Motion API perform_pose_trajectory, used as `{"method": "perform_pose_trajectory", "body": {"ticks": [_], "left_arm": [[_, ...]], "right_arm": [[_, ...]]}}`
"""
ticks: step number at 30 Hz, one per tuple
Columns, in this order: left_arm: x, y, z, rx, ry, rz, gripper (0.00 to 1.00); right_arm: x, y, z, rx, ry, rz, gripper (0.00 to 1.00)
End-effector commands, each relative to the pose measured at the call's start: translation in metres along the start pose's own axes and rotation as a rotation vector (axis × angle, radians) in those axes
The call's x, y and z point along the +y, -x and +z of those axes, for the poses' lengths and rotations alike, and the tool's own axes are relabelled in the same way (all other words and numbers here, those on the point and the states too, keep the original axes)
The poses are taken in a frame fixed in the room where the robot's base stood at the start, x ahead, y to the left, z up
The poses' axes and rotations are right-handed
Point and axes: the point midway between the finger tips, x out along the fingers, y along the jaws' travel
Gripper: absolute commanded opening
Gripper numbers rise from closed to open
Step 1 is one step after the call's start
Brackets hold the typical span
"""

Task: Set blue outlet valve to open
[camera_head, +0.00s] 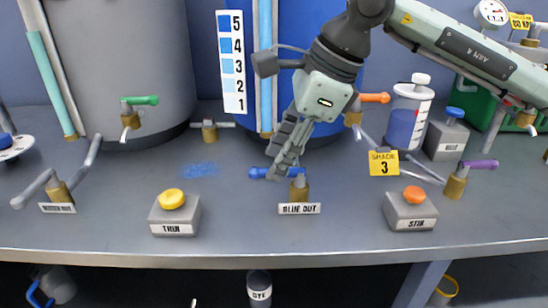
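The blue outlet valve is a brass body (299,189) with a blue lever handle (257,173), standing on the grey bench behind a label plate that seems to read "BLUE OUT". The handle lies about level and points left, roughly parallel to the bench's front edge. My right gripper (280,171) reaches down from the upper right, its fingertips at the middle of the blue handle and hiding part of it. The fingers look close together, but I cannot tell whether they grip the handle or only touch it. My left gripper is out of view.
A yellow button box (173,213) stands left of the valve and an orange one (410,208) right. A purple-handled valve (456,182) is farther right. A yellow "SHADE 3" sign (383,163) and a blue tank (319,60) are behind.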

Motion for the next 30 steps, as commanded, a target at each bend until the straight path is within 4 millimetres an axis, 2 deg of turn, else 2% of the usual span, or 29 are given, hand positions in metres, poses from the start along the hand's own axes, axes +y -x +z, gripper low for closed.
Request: {"method": "perform_pose_trajectory", "body": {"ticks": [6, 14, 23, 30], "left_arm": [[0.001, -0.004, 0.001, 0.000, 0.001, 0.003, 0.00], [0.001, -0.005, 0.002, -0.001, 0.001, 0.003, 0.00], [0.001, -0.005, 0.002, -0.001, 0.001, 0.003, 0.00], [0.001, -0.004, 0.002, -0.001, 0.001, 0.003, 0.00]], "right_arm": [[0.000, -0.020, 0.000, 0.000, 0.000, 0.001, 0.37], [0.000, -0.021, 0.000, 0.000, 0.000, -0.001, 0.37], [0.000, -0.021, 0.000, 0.000, 0.000, -0.001, 0.02], [0.000, -0.021, 0.000, 0.000, 0.000, -0.001, 0.00]]}}
